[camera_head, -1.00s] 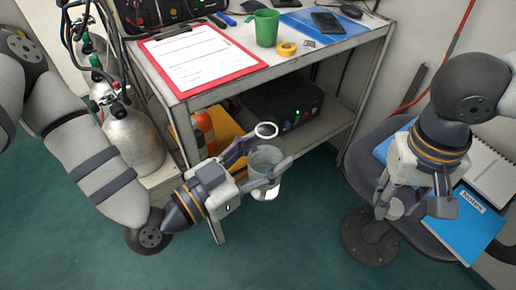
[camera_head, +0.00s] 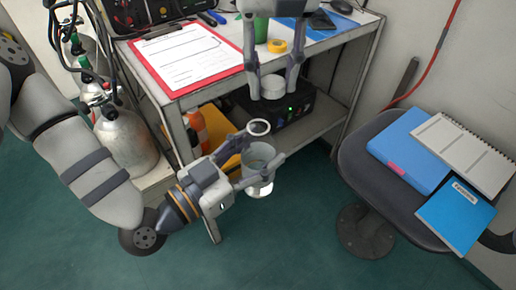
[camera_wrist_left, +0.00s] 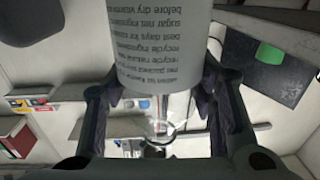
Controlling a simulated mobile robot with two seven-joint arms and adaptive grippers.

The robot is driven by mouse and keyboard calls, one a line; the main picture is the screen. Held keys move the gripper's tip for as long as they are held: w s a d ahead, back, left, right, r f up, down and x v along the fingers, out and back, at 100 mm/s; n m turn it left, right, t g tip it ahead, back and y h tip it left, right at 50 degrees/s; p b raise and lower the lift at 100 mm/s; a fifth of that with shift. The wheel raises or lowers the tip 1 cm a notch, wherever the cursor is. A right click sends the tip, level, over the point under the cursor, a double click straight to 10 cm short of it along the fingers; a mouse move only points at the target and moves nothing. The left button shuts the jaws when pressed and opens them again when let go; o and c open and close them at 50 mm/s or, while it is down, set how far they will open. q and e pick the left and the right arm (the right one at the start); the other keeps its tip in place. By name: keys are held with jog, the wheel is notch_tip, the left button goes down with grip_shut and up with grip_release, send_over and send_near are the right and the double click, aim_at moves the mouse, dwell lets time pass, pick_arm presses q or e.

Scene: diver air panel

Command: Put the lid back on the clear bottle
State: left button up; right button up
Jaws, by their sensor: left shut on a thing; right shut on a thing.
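The clear bottle (camera_head: 261,158) is held upright or nearly so in front of the shelf unit, with its round rim at the top. My left gripper (camera_head: 262,168) is shut on it. In the left wrist view, a printed grey surface of the bottle (camera_wrist_left: 155,45) shows between the fingers. The pale round lid (camera_head: 272,87) is in my right gripper (camera_head: 272,80), which is shut on it and points down. In the head view the lid appears above the bottle's rim, with a gap between them. The lid is not identifiable in the left wrist view.
A shelf unit (camera_head: 330,52) stands just behind, with a red clipboard (camera_head: 238,63), green cup (camera_head: 261,28) and yellow tape (camera_head: 278,46) on top. A black box (camera_head: 300,108) sits on its lower shelf. A stool (camera_head: 358,165) with notebooks stands right. Gas cylinders (camera_head: 125,140) stand left.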

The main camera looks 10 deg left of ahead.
aim_at(259, 119)
jog(key=shift+s+a+r, duration=0.2)
jog(key=shift+a+r, duration=0.1)
jog(key=shift+a, duration=0.15)
jog(key=shift+s+a+r, duration=0.2)
jog(key=shift+a+r, duration=0.1)
jog(key=shift+a, duration=0.15)
jog(key=shift+f, duration=2.05)
jog(key=shift+f, duration=0.85)
jog(key=shift+f, duration=0.55)
